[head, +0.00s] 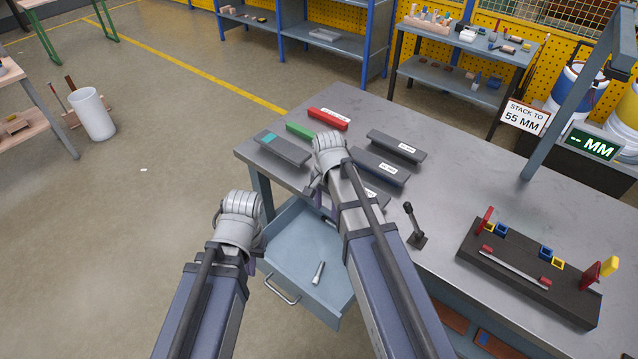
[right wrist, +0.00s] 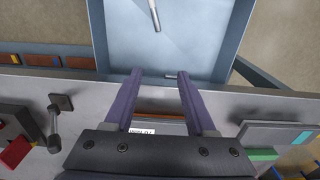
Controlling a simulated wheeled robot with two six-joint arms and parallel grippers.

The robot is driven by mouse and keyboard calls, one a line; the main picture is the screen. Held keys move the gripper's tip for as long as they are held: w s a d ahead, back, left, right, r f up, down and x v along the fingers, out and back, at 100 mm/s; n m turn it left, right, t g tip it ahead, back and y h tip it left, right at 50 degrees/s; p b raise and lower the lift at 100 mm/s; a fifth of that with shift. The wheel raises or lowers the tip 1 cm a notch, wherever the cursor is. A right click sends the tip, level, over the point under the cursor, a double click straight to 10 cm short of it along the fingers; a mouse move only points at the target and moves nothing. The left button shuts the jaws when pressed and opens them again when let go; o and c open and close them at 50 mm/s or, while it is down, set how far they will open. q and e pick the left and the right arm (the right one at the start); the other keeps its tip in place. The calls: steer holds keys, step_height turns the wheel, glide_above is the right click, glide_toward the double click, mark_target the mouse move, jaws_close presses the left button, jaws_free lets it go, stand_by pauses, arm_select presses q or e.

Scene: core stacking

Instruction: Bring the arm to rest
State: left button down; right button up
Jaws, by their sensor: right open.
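My right arm reaches over the front left of the grey table (head: 445,167). Its gripper (head: 318,188) points down near the table's front edge, above the open drawer's back. In the right wrist view the two purple fingers of this gripper (right wrist: 159,76) are spread apart with nothing between them. My left gripper (head: 258,245) is off the table's left front, beside the open drawer (head: 285,248). Its fingers are mostly hidden behind its wrist, so its jaws cannot be judged.
Labelled grey bars (head: 396,146), a red bar (head: 328,119) and a green bar (head: 300,131) lie near my right wrist. A metal rod (head: 318,272) lies in the drawer. A small lever (head: 413,225) and a dark fixture (head: 530,285) stand further right.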

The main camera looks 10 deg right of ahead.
steer(key=s+a+n+h, duration=0.1)
steer(key=s+a+n, duration=0.9)
steer(key=s+n, duration=0.4)
steer(key=shift+s+a, duration=0.15)
steer(key=shift+a, duration=0.1)
stand_by(1.2)
